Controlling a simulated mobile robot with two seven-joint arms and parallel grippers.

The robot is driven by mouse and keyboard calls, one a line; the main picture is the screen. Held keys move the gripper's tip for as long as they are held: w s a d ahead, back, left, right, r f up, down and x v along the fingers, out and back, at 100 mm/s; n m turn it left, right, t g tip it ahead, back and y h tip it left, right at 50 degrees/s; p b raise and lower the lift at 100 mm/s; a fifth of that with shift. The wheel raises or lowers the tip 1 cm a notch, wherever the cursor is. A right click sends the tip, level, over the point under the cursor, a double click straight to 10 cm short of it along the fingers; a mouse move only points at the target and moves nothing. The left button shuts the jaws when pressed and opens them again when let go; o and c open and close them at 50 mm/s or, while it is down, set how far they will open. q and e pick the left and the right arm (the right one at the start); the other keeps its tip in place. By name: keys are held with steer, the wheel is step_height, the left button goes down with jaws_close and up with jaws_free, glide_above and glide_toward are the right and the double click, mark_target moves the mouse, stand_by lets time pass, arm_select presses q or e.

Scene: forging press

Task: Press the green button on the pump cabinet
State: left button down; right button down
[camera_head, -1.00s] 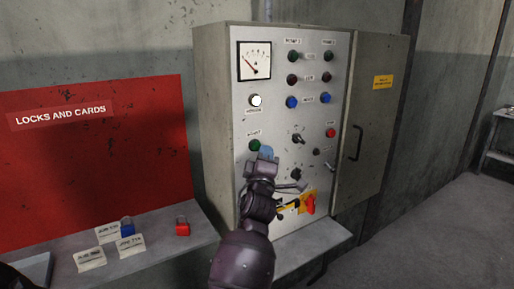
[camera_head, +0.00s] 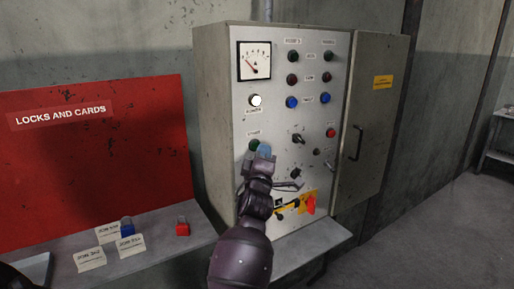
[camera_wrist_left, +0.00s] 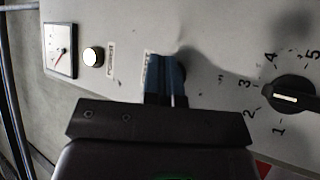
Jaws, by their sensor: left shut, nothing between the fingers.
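The pump cabinet (camera_head: 224,120) is grey with a pale front panel. The green button (camera_head: 254,145) sits low on the panel's left side under a small label, partly covered by my left gripper's fingertips. My left gripper (camera_head: 264,150) is shut and empty, its blue fingertips right at the button's right edge. In the left wrist view the shut blue fingers (camera_wrist_left: 165,78) point at the panel and hide the green button. I cannot tell whether they touch it. My right gripper is out of view.
A gauge (camera_head: 254,61), a white lamp (camera_head: 255,100), several coloured lamps and buttons, a selector knob (camera_wrist_left: 292,94) and a red rotary handle (camera_head: 310,204) share the panel. An open door (camera_head: 372,130) stands right. A shelf with cards and padlocks (camera_head: 182,228) lies left.

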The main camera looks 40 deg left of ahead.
arm_select(q)
steer(key=shift+a, duration=0.1)
steer(key=shift+w, duration=0.1)
steer(key=shift+a, duration=0.2)
stand_by(0.4)
steer(key=shift+s+d, duration=0.3)
steer(key=shift+d, duration=0.45)
